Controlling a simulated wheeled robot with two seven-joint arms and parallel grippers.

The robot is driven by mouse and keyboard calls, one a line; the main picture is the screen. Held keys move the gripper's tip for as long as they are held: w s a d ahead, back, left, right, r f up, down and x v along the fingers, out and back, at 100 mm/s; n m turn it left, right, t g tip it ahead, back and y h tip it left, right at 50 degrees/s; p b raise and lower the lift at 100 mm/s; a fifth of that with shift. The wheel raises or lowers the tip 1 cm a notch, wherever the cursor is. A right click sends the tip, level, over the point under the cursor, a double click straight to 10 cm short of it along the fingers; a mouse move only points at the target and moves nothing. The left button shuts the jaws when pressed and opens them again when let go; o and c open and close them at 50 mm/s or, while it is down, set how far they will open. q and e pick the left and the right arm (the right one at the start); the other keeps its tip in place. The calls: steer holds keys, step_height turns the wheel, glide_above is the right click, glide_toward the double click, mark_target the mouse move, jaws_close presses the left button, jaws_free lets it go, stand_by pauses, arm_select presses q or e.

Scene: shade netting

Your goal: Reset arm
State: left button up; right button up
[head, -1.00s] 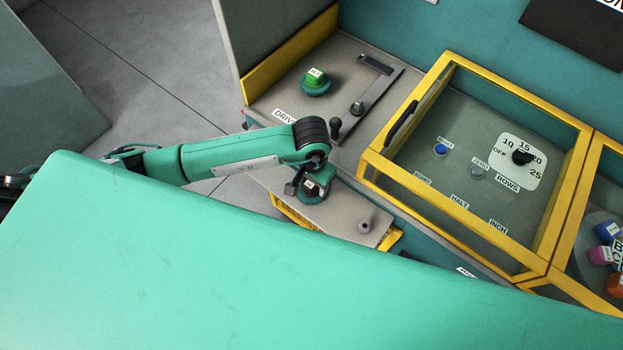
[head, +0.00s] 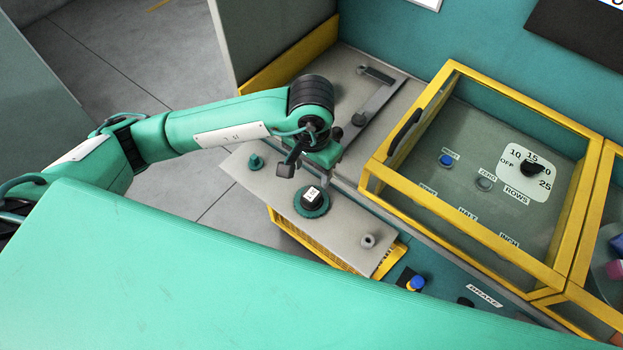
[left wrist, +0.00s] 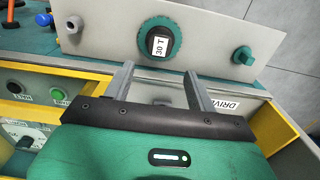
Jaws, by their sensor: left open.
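My left arm enters from the left in the head view and ends in the left gripper (head: 290,167), above a tilted grey plate (head: 345,222). In the left wrist view its two grey fingers (left wrist: 158,82) are apart with nothing between them. A black knob labelled "30 T" on a green toothed wheel (head: 313,203) sits on the plate, just below the gripper in the head view. It also shows beyond the fingertips in the left wrist view (left wrist: 158,40). My right gripper is not in view.
A yellow-framed clear cover (head: 455,200) stands over the dial panel, right of my arm. A slotted bar (head: 375,110) lies on the panel behind the arm. A small green peg (head: 256,162) and a grey peg (head: 368,241) stand on the plate. Grey floor is clear at left.

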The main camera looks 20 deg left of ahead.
arm_select(q)
steer(key=shift+r, duration=0.5)
